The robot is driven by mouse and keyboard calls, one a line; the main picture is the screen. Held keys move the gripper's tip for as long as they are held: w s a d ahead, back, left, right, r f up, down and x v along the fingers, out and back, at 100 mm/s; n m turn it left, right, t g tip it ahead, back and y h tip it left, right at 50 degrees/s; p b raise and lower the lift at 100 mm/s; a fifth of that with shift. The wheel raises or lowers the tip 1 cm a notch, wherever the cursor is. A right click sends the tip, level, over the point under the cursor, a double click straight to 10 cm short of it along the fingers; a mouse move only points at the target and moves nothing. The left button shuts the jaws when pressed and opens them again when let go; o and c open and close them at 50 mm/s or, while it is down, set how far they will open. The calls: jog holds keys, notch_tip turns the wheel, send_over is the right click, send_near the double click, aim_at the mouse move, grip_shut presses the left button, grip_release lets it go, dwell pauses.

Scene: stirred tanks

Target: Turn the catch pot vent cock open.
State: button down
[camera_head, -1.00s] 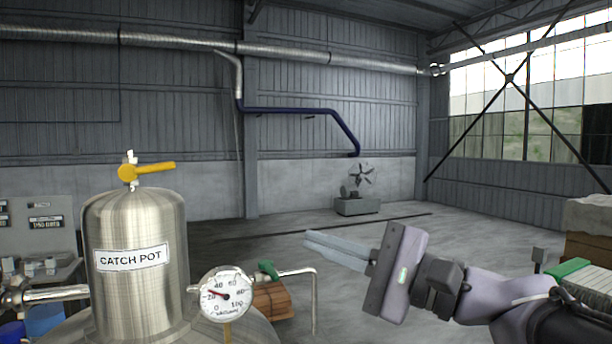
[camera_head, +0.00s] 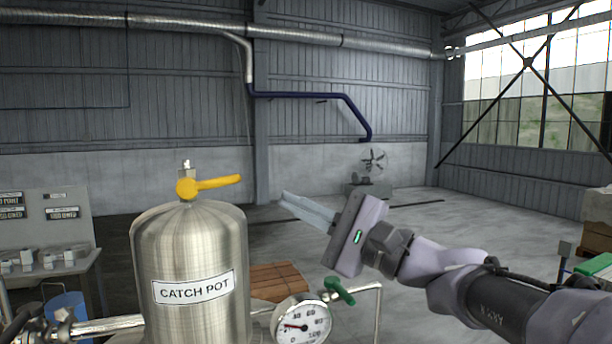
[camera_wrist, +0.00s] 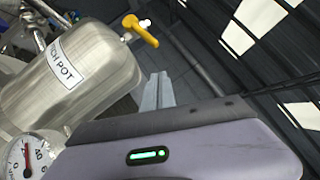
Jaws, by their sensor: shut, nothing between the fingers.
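The catch pot (camera_head: 190,255) is a brushed steel vessel with a domed top and a "CATCH POT" label, at the lower left of the head view. Its vent cock (camera_head: 210,185) sits on top, with a yellow handle pointing right, roughly level. My gripper (camera_head: 285,200) is shut and empty, to the right of the handle and apart from it. In the wrist view the yellow handle (camera_wrist: 142,33) is at upper centre, up and left of my shut fingertips (camera_wrist: 159,78). The pot (camera_wrist: 75,75) fills the left side there.
A pressure gauge (camera_head: 301,320) and a green-handled valve (camera_head: 339,290) on a bent pipe stand right of the pot, below my gripper. A panel bench (camera_head: 45,240) is at the left. Open floor lies behind.

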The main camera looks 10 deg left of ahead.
aim_at(217, 183)
jog(key=a+r+p, duration=0.2)
jog(key=a, duration=0.3)
jog(key=shift+s+a+r, duration=0.15)
jog(key=shift+s+a, duration=0.1)
jog(key=shift+a, duration=0.05)
jog(key=shift+s+d+r, duration=0.1)
jog(key=shift+d+r, duration=0.05)
jog(key=shift+r, duration=0.05)
